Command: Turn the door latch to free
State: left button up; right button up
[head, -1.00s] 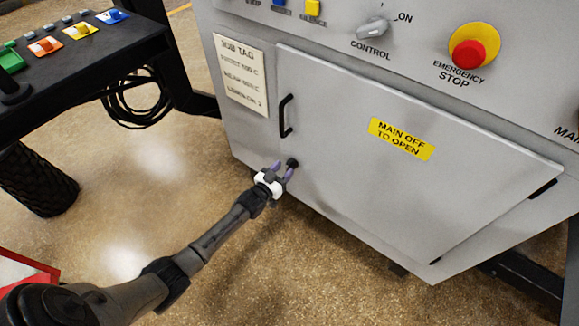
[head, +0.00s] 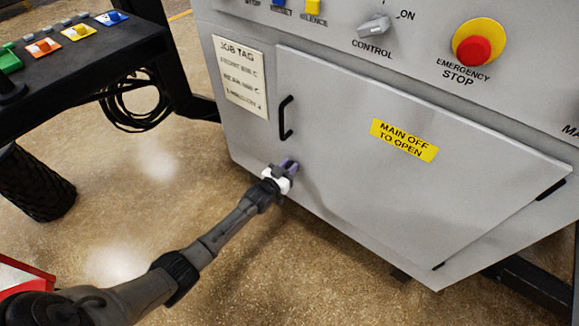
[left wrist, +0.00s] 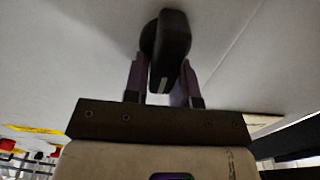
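The door latch (left wrist: 172,48) is a black knob with a raised bar and a pale mark at the bar's near end. It sits low on the left edge of the grey door (head: 400,190), and in the head view my gripper hides most of it. My left gripper (head: 288,165) is at the latch. In the left wrist view the left gripper's purple fingers (left wrist: 163,78) stand on either side of the bar, open around it. Whether they touch it I cannot tell. My right gripper is not in view.
A black door handle (head: 286,117) is just above the gripper. A yellow label (head: 404,140) on the door reads "MAIN OFF TO OPEN". A control knob (head: 375,25) and red emergency stop (head: 473,51) are above. A black bench (head: 90,65) stands at the left.

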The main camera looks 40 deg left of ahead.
pick_arm(q)
grip_shut()
jog(key=shift+d+r+m+p, duration=0.15)
jog(key=shift+m+p, duration=0.25)
jog(key=shift+m, duration=0.2)
jog(key=shift+d+m+p, duration=0.25)
jog(key=shift+m+p, duration=0.3)
jog(key=shift+m, duration=0.65)
jog(key=m, duration=0.4)
jog(key=d+f+m+b, duration=0.1)
jog(key=m, duration=0.3)
jog(key=f+m, duration=0.1)
jog(key=m, duration=0.3)
jog(key=shift+d+f, duration=0.1)
jog(key=shift+d, duration=0.15)
jog(key=shift+m, duration=0.3)
